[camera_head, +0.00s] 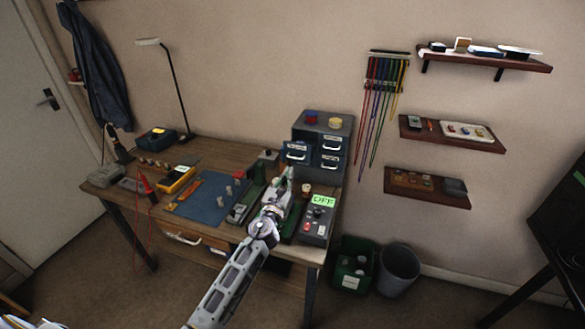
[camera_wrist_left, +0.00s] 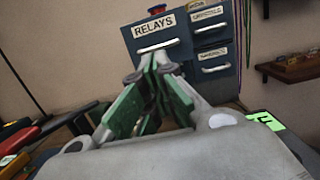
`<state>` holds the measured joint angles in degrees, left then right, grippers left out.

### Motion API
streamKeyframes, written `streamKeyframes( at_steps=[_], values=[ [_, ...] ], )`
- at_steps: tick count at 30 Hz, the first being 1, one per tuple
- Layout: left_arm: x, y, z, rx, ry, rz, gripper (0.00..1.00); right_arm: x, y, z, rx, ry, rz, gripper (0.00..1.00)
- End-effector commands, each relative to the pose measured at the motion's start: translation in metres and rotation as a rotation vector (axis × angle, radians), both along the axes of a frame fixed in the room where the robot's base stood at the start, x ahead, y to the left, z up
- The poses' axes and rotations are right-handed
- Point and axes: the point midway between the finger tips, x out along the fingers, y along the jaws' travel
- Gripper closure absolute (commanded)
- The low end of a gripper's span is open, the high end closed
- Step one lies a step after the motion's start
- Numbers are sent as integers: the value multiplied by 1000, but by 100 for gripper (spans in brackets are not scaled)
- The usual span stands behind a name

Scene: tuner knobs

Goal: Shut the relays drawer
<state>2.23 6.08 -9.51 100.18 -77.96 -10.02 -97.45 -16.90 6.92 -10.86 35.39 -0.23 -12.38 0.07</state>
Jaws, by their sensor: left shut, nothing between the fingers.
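The relays drawer (camera_wrist_left: 163,38) has a dark blue-grey front with a white RELAYS label and a pale bar handle. In the wrist view it looms larger than the other drawers, so it stands out from the cabinet. In the head view the drawer (camera_head: 296,152) is at the upper left of the grey drawer cabinet (camera_head: 340,123). My left gripper (camera_head: 287,178) is in front of and below it, over the table. The wrist view shows the fingers (camera_wrist_left: 154,62) together and empty, just below the drawer's handle. I cannot tell whether they touch the front.
Smaller shut-looking drawers (camera_wrist_left: 210,40) are to the right of it. A device with a green OFF display (camera_head: 318,215) stands right of my arm. A blue mat (camera_head: 203,205) lies to the left. A green crate (camera_head: 352,265) and a grey bin (camera_head: 397,270) stand on the floor.

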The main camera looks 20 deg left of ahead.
Motion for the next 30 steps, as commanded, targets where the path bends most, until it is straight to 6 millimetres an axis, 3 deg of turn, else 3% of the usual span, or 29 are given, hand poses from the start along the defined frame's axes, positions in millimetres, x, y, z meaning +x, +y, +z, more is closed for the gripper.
streamKeyframes(
  at_steps=[7, 18, 30],
  values=[
    [21, 0, 4, -1, -1, 1, 100, 3, 1, 1, 1, -3, 0, 60],
    [42, -1, 7, -1, -1, 0, 100, 24, 1, 2, 1, -27, 0, 60],
    [44, -1, 7, 0, -1, 0, 100, 9, -3, 1, -3, -10, 1, 60]
  ],
)
